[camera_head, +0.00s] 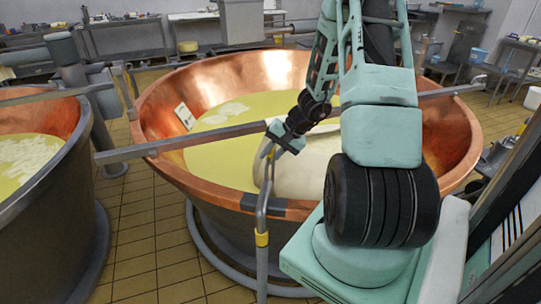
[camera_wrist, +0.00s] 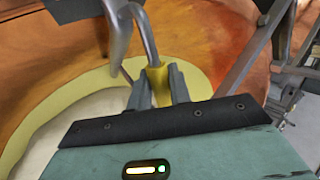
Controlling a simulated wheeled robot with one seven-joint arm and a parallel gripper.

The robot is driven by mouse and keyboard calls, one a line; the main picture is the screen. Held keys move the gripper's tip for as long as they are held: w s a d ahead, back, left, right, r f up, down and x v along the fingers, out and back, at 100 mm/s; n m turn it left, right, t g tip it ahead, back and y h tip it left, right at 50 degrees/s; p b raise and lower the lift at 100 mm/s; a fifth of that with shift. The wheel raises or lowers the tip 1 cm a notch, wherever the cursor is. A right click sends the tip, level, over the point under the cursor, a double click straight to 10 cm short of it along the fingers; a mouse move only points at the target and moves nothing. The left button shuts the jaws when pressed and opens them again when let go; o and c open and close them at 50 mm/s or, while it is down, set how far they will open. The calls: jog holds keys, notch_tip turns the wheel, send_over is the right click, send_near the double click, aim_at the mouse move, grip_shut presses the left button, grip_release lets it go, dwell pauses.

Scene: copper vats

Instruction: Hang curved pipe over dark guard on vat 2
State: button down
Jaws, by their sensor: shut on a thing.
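The copper vat (camera_head: 155,120) in the middle of the head view holds yellow liquid and a pale mass. A dark guard (camera_head: 280,208) sits on its near rim. The grey curved pipe (camera_head: 263,205) runs upright in front of the guard, with a yellow band low on it; its upper part reaches my gripper (camera_head: 283,137) above the vat. In the wrist view, my gripper (camera_wrist: 158,88) is shut on a yellow section of the curved pipe (camera_wrist: 146,35). I cannot tell whether the pipe touches the guard.
A second copper vat (camera_head: 45,150) stands at the left. A grey horizontal bar (camera_head: 190,141) crosses the middle vat's rim at the left. A small white card (camera_head: 185,116) is at the vat's inner wall. Tiled floor (camera_head: 140,225) is open between the vats.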

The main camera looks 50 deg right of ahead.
jog(key=shift+f+b, duration=0.25)
jog(key=shift+b, duration=0.15)
dwell(0.3)
jog(key=c, duration=1.2)
grip_release()
jog(key=shift+s, duration=0.1)
jog(key=v, duration=1.7)
jog(key=shift+r, duration=0.25)
